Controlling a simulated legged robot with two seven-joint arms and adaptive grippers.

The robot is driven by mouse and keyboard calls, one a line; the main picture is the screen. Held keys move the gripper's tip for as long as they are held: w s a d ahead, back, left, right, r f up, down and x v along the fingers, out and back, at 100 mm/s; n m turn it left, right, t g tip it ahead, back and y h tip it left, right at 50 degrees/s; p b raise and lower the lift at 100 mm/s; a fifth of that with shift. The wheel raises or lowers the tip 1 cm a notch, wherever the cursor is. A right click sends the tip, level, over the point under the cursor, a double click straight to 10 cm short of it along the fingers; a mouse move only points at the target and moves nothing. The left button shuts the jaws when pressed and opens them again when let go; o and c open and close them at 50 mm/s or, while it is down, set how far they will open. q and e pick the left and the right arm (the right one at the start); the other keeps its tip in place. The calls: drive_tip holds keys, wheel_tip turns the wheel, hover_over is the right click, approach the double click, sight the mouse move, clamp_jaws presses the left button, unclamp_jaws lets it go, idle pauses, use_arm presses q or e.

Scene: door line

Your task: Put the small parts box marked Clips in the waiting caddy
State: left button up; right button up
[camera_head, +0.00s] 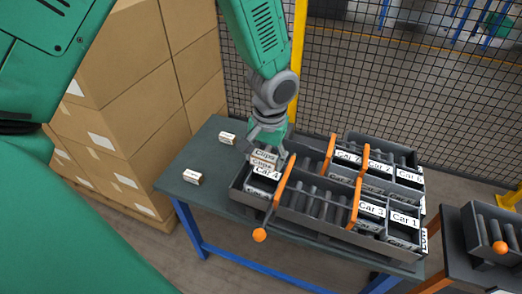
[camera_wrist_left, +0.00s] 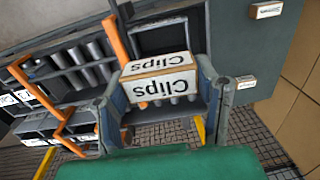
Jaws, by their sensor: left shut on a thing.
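My left gripper (camera_head: 268,146) comes down from the top in the head view and is shut on a small box marked Clips (camera_head: 264,159). The box also shows between the two fingers in the left wrist view (camera_wrist_left: 158,84), its Clips label upside down there. In the head view the held box is over the left end of the dark grey caddy (camera_head: 238,183), close to a label reading Car 4 (camera_head: 266,173). Whether the box touches the caddy I cannot tell. My right gripper is not in view.
Caddy sections with orange handles (camera_head: 355,202) and labels such as Car 7, Car 3 and Car 1 fill the table's right side. Two small labelled boxes (camera_head: 227,138) (camera_head: 192,178) lie on the clear left part. Stacked cartons (camera_head: 130,85) stand left; wire mesh (camera_head: 400,80) is behind.

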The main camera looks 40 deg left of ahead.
sight(261, 176)
use_arm(q)
drive_tip(key=shift+f, duration=0.25)
drive_tip(key=shift+a+f+b, duration=0.15)
drive_tip(key=shift+f+b, duration=0.1)
drive_tip(key=shift+b, duration=0.15)
drive_tip(key=shift+a+f+b, duration=0.3)
drive_tip(key=shift+f+b, duration=0.2)
drive_tip(key=shift+f, duration=0.05)
drive_tip(key=shift+a+f+b, duration=0.25)
drive_tip(key=shift+f+b, duration=0.2)
drive_tip(key=shift+f, duration=0.05)
drive_tip(key=shift+a+f+b, duration=0.1)
drive_tip(key=shift+f+b, duration=0.3)
drive_tip(key=shift+d+f+b, duration=0.25)
drive_tip(key=shift+f+b, duration=0.35)
drive_tip(key=shift+d+f+b, duration=0.35)
drive_tip(key=shift+f+b, duration=0.05)
drive_tip(key=shift+f, duration=0.1)
drive_tip(key=shift+f+b, duration=0.3)
drive_tip(key=shift+f, duration=0.3)
drive_tip(key=shift+a+f, duration=0.25)
drive_tip(key=shift+f, duration=0.1)
drive_tip(key=shift+a, duration=0.2)
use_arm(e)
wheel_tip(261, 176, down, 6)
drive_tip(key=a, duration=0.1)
